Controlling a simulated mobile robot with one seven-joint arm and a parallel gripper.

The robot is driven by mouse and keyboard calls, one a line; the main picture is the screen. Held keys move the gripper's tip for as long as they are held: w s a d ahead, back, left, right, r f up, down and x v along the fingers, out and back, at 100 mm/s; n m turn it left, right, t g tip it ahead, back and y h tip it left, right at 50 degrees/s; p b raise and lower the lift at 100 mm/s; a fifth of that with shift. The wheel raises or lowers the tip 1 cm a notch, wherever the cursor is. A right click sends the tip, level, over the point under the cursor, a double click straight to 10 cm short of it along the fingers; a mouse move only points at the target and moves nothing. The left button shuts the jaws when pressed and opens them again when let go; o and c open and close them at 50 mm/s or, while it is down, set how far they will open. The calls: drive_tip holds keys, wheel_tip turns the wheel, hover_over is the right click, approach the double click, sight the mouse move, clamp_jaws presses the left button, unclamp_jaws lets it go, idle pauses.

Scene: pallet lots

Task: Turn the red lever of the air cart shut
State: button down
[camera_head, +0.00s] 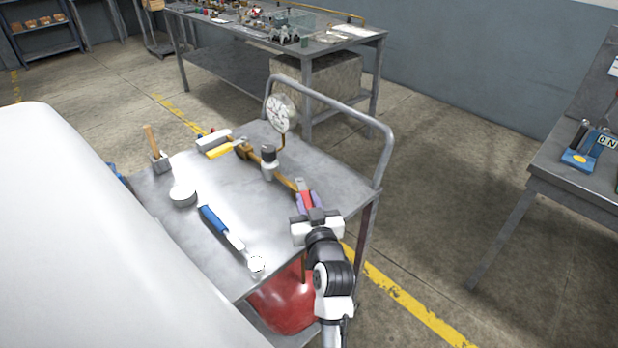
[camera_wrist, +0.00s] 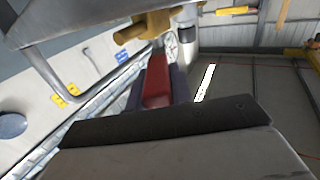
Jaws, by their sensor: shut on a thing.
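The air cart (camera_head: 185,228) is a grey metal cart with a tube handle at its right end and a red tank (camera_head: 285,300) below its top. A brass pipe (camera_head: 284,182) runs across the top, with a round gauge (camera_head: 282,113) on it. The red lever (camera_head: 307,202) sits at the near end of the pipe. My gripper (camera_head: 308,209) is over the cart's right side, shut on the lever. In the wrist view the red lever (camera_wrist: 157,83) lies between the fingers, below a brass fitting (camera_wrist: 142,27). The lever's far end is hidden by the gripper.
A blue-handled tool (camera_head: 216,224), a hammer (camera_head: 157,150), a white round item (camera_head: 183,195) and a yellow-and-white tool (camera_head: 217,143) lie on the cart top. A workbench (camera_head: 345,48) stands behind; another table (camera_head: 560,185) is at right, with open floor between.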

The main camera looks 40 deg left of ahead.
drive_tip(key=shift+f, duration=0.15)
drive_tip(key=c, duration=1.2)
unclamp_jaws()
drive_tip(key=shift+c, duration=0.2)
drive_tip(key=shift+s+d, duration=0.1)
drive_tip(key=shift+s, duration=0.05)
